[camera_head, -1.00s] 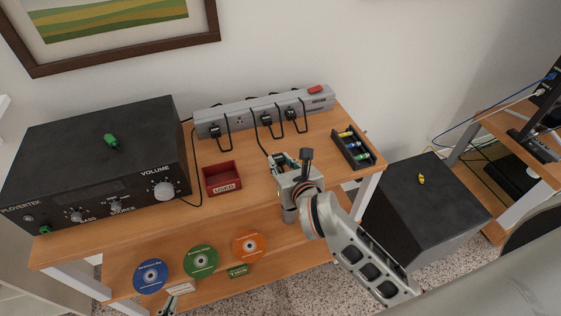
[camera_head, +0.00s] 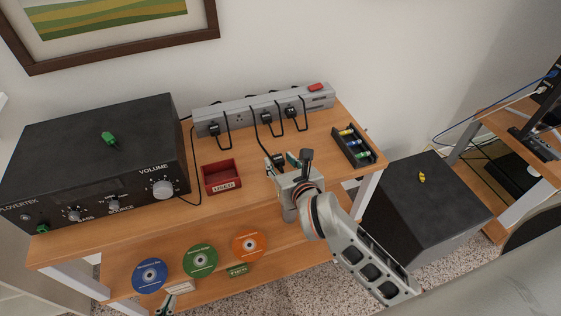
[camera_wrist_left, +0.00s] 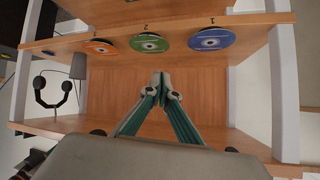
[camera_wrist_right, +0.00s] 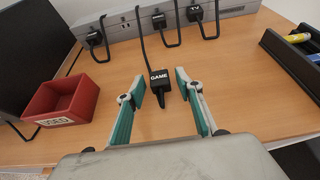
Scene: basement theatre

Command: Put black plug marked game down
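The black plug marked GAME (camera_wrist_right: 160,80) lies on the wooden tabletop (camera_wrist_right: 130,76), its cord running back toward the power strip. It also shows in the head view (camera_head: 278,160), partly hidden by my right gripper. My right gripper (camera_wrist_right: 160,82) is open, with one finger on each side of the plug and a gap on both sides. It also shows in the head view (camera_head: 283,163), over the front part of the table. My left gripper (camera_wrist_left: 160,78) is shut and empty, low in front of the lower shelf.
A grey power strip (camera_head: 240,119) with several black plugs stands at the back. A red bin marked USED (camera_head: 221,178) is left of the plug. A black battery tray (camera_head: 354,149) is at the right. A black amplifier (camera_head: 90,160) fills the left end.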

